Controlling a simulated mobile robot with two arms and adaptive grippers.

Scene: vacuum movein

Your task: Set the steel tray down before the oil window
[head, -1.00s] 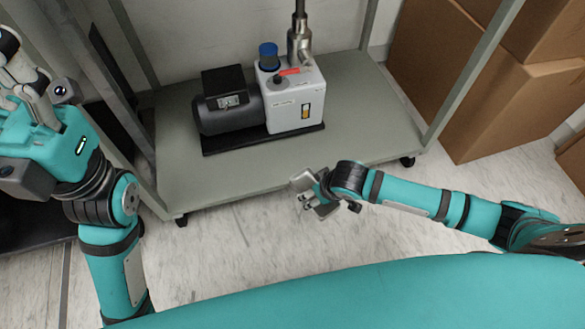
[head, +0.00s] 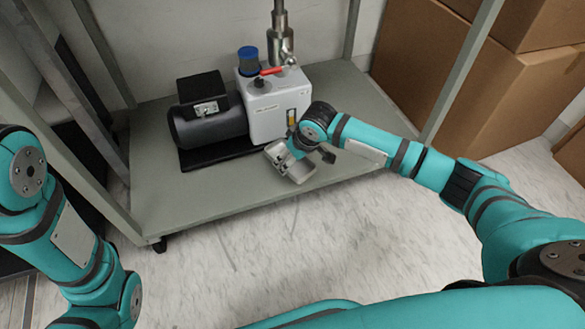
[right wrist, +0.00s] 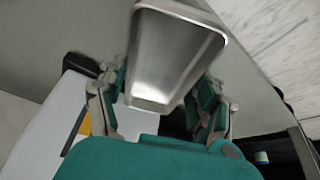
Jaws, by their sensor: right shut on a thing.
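The small steel tray (right wrist: 178,60) fills the upper middle of the right wrist view, a shallow rectangular pan with a raised rim. My right gripper (head: 292,157) is shut on it, one finger at each side. In the head view the tray (head: 297,172) is tilted, near the shelf's front edge, in front of the pump's right end. The white and black vacuum pump (head: 262,112) stands on the shelf. Its oil window (head: 291,117) is a yellowish upright strip just beyond my right gripper. I cannot tell whether the tray touches the shelf. My left gripper is out of view.
The grey shelf (head: 190,206) has posts at its corners and free room right of the pump. A steel pipe with a red-handled valve (head: 272,71) rises above the pump. Cardboard boxes (head: 440,70) stand at the right. The floor in front (head: 250,260) is clear.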

